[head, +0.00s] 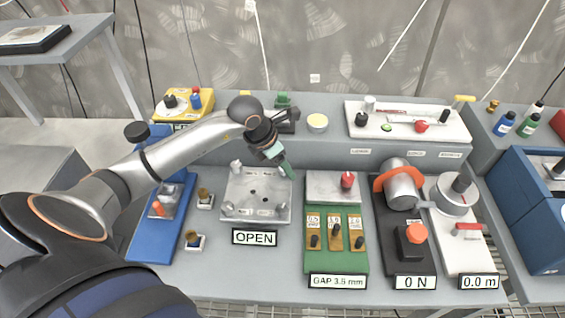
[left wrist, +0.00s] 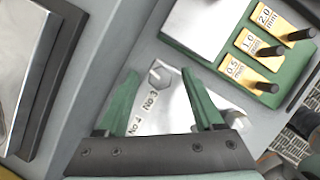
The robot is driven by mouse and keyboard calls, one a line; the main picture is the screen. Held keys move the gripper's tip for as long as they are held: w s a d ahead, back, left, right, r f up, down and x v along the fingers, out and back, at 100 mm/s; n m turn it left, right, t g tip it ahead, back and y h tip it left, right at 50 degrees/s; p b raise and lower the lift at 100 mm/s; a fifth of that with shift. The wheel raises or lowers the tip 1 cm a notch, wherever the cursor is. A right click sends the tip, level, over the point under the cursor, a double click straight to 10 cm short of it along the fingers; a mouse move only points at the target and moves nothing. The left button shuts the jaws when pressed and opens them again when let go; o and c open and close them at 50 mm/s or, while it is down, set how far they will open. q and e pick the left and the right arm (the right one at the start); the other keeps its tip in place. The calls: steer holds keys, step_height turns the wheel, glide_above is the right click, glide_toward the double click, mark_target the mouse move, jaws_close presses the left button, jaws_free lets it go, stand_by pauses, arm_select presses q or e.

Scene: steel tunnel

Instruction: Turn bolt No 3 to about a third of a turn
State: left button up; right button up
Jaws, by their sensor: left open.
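A square metal plate (head: 258,190) lies on the bench behind a sign reading OPEN (head: 255,237). Pale bolts show at its far left (head: 236,166) and near corners. My left gripper (head: 287,170) points down over the plate's far right corner and covers what is there. In the left wrist view my gripper (left wrist: 161,76) is open, with green fingers either side of a pale hexagonal bolt head (left wrist: 159,79) beside the mark No 3. No 4 is marked lower down, partly by the gripper's body. My right gripper is out of view.
A blue stand (head: 152,240) is at left.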

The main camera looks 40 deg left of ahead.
arm_select(q)
jaws_close()
stand_by(0.3)
stand_by(0.3)
